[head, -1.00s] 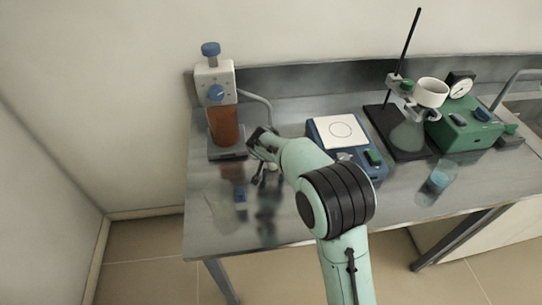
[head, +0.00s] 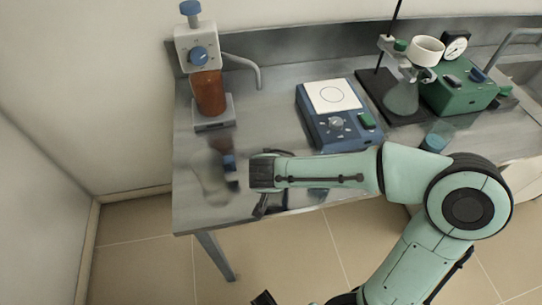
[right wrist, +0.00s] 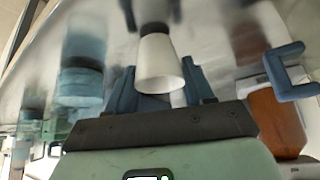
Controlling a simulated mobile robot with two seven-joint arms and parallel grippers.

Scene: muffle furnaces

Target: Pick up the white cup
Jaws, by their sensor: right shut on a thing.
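The white cup (right wrist: 160,62) shows in the right wrist view, smooth and tapered, between the two blue-grey fingers of my right gripper (right wrist: 161,78). The gripper is shut on it. In the head view my right gripper (head: 262,204) points down at the front left part of the bench, and the cup is hidden there behind my wrist. I cannot tell whether the cup touches the bench. My left gripper is not identifiable in these views.
A bottle dispenser with brown liquid (head: 208,92) stands at the back left of the bench (head: 270,130). A blue hotplate (head: 338,132) is in the middle. A flask with a white funnel (head: 427,50) and a green pump (head: 460,92) stand right. A blue-filled beaker (head: 433,142) is partly hidden.

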